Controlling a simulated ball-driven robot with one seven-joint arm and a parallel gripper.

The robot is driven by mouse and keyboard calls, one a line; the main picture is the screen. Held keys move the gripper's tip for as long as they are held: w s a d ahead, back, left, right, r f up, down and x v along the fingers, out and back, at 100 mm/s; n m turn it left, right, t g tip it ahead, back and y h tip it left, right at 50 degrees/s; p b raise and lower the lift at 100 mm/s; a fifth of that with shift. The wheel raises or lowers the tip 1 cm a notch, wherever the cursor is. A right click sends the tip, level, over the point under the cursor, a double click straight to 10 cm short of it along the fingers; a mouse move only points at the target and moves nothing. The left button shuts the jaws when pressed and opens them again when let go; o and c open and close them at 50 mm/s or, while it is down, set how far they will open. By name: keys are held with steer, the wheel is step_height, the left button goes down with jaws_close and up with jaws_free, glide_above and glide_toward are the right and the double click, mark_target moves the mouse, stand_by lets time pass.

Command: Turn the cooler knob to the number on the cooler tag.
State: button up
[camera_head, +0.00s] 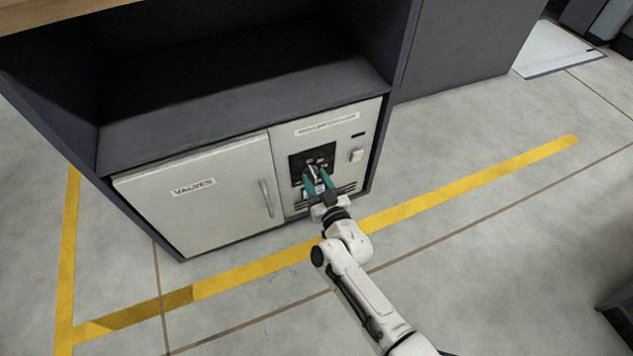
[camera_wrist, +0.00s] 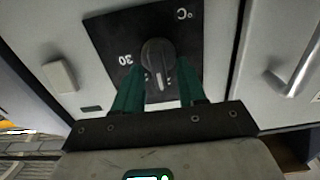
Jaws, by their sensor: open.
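The cooler knob (camera_wrist: 158,58) is a round dark grey knob on a black dial plate (camera_wrist: 108,40) in the wrist view. The plate appears upside down there, with "30" at the left and "°C" at the upper right. A light mark on the knob points toward the bottom of the picture. My gripper (camera_wrist: 160,68) is open, its teal fingers on either side of the knob's lower part; I cannot tell whether they touch it. In the head view my gripper (camera_head: 316,170) covers much of the dial plate (camera_head: 297,169). I cannot make out a readable cooler tag.
The cabinet unit's right panel carries a blurred label strip (camera_head: 328,124) and a pale switch (camera_head: 357,155). To its left is a door marked "VALVES" (camera_head: 193,186) with a vertical handle (camera_head: 266,198). Dark shelf walls surround it. Open floor with a yellow line (camera_head: 470,183) lies in front.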

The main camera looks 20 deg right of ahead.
jaws_close()
stand_by(0.3)
steer(key=shift+m, duration=0.4)
steer(key=m+b, duration=0.1)
steer(key=m, duration=0.2)
steer(key=shift+d+m, duration=0.15)
steer(key=shift+m, duration=0.15)
steer(key=shift+d+m+b, duration=0.2)
steer(key=shift+m+b, duration=0.5)
steer(key=shift+m, duration=1.5)
steer(key=shift+w, duration=0.1)
jaws_free()
steer(key=s+p, duration=0.3)
steer(key=s, duration=0.8)
